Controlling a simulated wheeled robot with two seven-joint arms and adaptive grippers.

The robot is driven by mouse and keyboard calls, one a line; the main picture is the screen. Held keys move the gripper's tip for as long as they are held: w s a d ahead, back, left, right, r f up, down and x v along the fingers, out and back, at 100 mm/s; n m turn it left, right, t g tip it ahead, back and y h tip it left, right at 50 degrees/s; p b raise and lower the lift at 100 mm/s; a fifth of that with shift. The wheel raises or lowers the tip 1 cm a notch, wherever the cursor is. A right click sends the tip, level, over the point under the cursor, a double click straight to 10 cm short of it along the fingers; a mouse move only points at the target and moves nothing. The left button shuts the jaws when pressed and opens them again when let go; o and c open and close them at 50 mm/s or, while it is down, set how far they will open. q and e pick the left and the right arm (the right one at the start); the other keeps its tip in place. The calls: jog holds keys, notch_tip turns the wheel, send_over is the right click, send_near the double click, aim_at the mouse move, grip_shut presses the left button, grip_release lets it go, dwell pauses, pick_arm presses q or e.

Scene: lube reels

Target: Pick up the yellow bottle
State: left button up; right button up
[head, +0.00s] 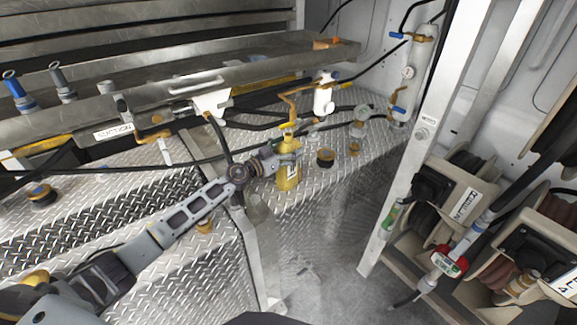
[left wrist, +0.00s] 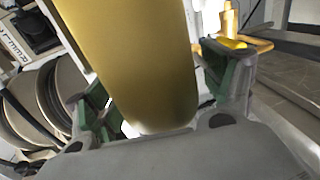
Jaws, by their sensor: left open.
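The yellow bottle (head: 288,173) stands upright on the diamond-plate deck in the head view, near the deck's front edge. My left gripper (head: 284,152) is at the bottle's upper part, its arm coming in from the lower left. In the left wrist view the bottle (left wrist: 135,60) fills the middle, between the two green-padded fingers of my left gripper (left wrist: 160,105). The jaws are open around the bottle; whether a pad touches it I cannot tell. My right gripper is in neither view.
Hose reels (head: 455,190) stand at the right behind a metal post (head: 425,130). A white cylinder with a brass pipe (head: 323,95) stands behind the bottle. A metal shelf (head: 170,80) runs along the back left.

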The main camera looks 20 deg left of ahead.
aim_at(288, 134)
pick_arm(q)
jog(key=shift+r, duration=0.1)
grip_shut()
dwell(0.4)
jog(key=shift+r, duration=0.15)
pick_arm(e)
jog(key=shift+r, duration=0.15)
pick_arm(q)
jog(key=shift+r+p, duration=0.6)
jog(key=shift+r, duration=0.05)
notch_tip(288, 134, up, 3)
jog(key=shift+f+p, duration=0.2)
jog(key=shift+p, duration=0.85)
jog(key=shift+r+p, duration=0.5)
jog(key=shift+r, duration=0.1)
jog(key=shift+r+p, duration=1.35)
jog(key=shift+r, duration=0.95)
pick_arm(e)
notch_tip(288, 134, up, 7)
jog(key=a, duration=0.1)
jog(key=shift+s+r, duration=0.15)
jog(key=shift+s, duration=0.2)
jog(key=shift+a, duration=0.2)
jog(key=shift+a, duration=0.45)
